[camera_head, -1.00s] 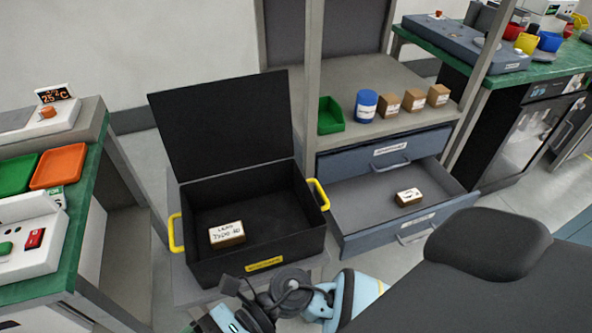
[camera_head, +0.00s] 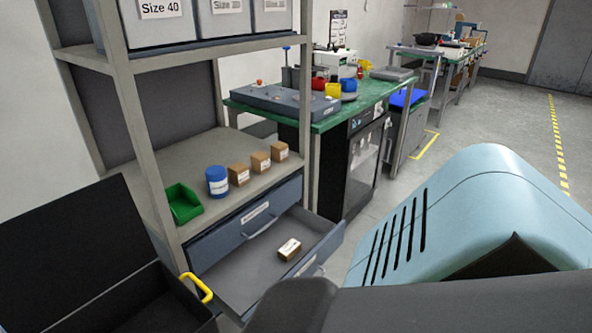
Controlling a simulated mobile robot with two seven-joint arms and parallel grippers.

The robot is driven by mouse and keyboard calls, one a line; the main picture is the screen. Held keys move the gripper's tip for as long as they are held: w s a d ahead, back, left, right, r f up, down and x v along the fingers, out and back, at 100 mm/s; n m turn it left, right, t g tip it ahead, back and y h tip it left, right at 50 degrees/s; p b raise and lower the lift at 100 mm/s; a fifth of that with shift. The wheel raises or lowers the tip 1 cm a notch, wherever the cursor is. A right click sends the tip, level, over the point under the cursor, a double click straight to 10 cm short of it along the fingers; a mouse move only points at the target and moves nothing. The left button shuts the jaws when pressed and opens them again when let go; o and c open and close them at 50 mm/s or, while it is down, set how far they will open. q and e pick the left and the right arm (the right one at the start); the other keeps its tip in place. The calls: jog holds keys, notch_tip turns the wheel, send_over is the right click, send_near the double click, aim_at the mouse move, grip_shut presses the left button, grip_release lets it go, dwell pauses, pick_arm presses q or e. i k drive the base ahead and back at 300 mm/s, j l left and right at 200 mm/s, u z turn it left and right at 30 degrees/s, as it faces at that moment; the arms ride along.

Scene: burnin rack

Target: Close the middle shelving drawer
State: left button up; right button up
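The shelving (camera_head: 128,115) stands at the left with two blue-grey drawers in view. The upper drawer (camera_head: 232,236) is shut, with a white label and a handle on its front. The drawer below it (camera_head: 232,285) is pulled out and shows its grey inside. A small brown box (camera_head: 290,250) with a white label lies in it. My dark and light blue arm parts hide some of this drawer's front and near corner. Neither of my grippers shows, and no contact with the drawer can be seen.
A black open case (camera_head: 75,250) with a yellow handle (camera_head: 197,288) stands left of the open drawer. A blue tub (camera_head: 217,181), green bin (camera_head: 183,203) and several brown boxes sit on the shelf. A green-topped bench (camera_head: 330,118) stands behind. Floor is clear at right.

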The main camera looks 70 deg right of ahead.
aim_at(238, 282)
jog(key=i, duration=0.5)
jog(key=z, duration=2.4)
